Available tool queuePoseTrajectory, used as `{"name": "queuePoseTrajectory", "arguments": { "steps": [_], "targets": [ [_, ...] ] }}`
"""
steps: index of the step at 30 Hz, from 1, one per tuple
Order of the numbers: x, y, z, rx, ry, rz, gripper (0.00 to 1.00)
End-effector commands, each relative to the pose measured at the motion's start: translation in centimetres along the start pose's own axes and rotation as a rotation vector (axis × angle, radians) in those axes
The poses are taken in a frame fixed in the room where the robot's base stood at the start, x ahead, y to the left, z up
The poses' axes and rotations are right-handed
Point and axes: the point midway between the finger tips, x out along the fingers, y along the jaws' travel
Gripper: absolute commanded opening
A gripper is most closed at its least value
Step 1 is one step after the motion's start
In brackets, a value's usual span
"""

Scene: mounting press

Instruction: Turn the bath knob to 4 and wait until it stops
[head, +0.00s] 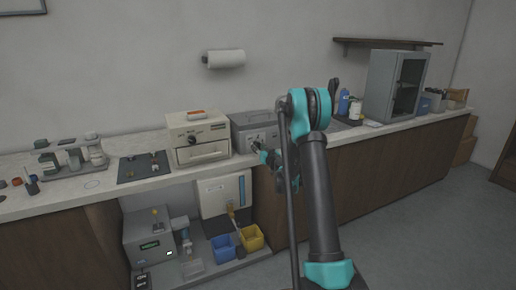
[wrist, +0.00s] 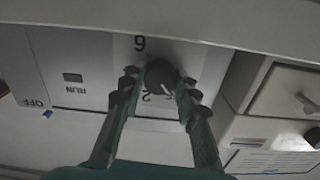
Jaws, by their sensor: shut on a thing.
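The bath is a grey box (head: 252,130) on the counter, just left of my arm in the head view. In the wrist view its light front panel (wrist: 85,72) appears upside down, with "RUN" and "OFF" lettering. The dark round knob (wrist: 160,74) is on this panel, with a figure that reads 6 or 9 above it and a figure like 2 below it. My gripper (wrist: 158,98) has its two fingers on either side of the knob and is shut on it. The fingers hide part of the dial, and I cannot read the knob's pointer.
A cream oven-like box (head: 198,138) stands left of the bath, close beside it. A dark mat (head: 143,168) with small parts lies further left. A grey cabinet (head: 385,88) stands at the right. Blue (head: 222,247) and yellow (head: 252,238) bins sit on the low shelf.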

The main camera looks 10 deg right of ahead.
Motion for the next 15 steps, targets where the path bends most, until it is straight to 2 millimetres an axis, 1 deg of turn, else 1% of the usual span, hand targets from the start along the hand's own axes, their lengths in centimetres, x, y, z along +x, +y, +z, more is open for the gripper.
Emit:
{"name": "queuePoseTrajectory", "arguments": {
  "steps": [8,15],
  "targets": [
    [-0.02,-0.01,0.01,0.035,0.000,0.000,0.01],
    [-0.04,-0.01,0.02,0.167,0.000,0.000,0.01]
  ]
}}
